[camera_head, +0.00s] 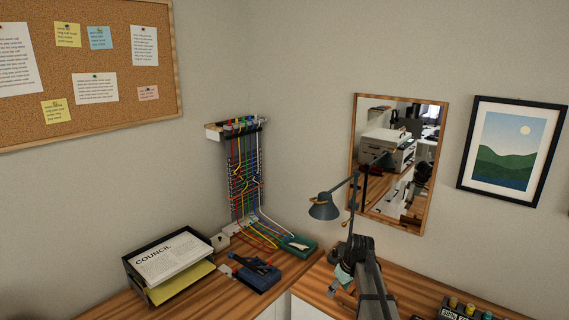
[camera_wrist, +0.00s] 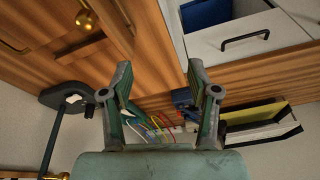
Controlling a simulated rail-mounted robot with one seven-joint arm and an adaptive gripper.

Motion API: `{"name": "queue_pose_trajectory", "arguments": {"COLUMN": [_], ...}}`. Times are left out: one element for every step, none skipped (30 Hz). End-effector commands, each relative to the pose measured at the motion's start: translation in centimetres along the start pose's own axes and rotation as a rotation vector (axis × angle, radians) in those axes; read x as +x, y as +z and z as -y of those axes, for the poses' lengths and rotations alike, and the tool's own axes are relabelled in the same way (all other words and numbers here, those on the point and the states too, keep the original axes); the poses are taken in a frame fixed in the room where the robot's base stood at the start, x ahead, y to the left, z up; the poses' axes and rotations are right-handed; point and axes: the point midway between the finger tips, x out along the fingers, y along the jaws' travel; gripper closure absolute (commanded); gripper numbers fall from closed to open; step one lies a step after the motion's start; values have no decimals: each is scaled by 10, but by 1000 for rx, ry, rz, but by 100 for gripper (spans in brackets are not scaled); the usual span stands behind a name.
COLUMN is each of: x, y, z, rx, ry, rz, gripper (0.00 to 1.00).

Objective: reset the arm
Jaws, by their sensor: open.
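My gripper (camera_wrist: 158,78) is open in the wrist view, with its two grey-green fingers spread apart and nothing between them. Wooden desk surface and the front edge of the desk lie beyond the fingertips. In the head view my arm reaches up from the bottom right over the wooden desk (camera_head: 318,283), in front of the lamp's lower part. The fingers are hard to make out there.
A desk lamp (camera_head: 324,208) stands close behind my arm. A black paper tray (camera_head: 129,262), a blue tool (camera_head: 256,272) and a cable rack (camera_head: 243,170) are left. A white drawer (camera_wrist: 236,35) stands open in the wrist view.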

Motion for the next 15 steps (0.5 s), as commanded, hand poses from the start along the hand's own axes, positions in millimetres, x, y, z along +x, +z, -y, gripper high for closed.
{"name": "queue_pose_trajectory", "arguments": {"x": [18, 28, 42, 51, 60, 71, 78, 84, 92, 96, 101, 106, 108, 111, 114], "y": [30, 45, 66, 82, 98, 118, 133, 148, 166, 179, 192, 210, 222, 234, 250], "z": [21, 30, 43, 52, 62, 75, 84, 92, 103, 111, 119, 129, 136, 143, 152], "rx": [47, 82, 130, 167, 204, 251, 286, 319, 362, 391, 419, 456, 483, 509, 543], "ry": [1, 3, 9, 15, 20, 29, 37, 45, 55, 64, 72, 83, 93, 101, 113], "rz": [26, 41, 63, 78, 95, 115, 128, 143, 160, 171, 184, 198, 208, 219, 232], "gripper": [40, 40, 40, 40, 40, 40, 40, 40, 40, 40, 40, 40, 40, 40, 40]}}
